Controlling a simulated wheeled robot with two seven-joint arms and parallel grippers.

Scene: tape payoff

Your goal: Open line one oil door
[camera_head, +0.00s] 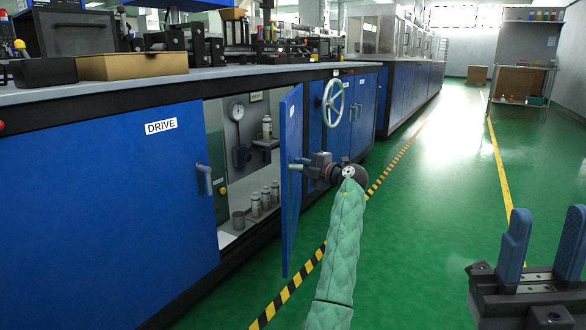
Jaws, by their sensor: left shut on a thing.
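A blue cabinet door (291,215) stands swung well open, seen nearly edge-on, and shows the inside of the oil compartment (240,170). My right gripper (544,222), with blue fingers, is open and empty at the lower right, well away from the door.
Inside the compartment are a gauge (237,111), several small bottles (265,198) and a cup (238,220). A closed blue door marked DRIVE (110,220) is at left. A handwheel (333,103) sits beyond the open door. The green floor (440,200) at right is clear.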

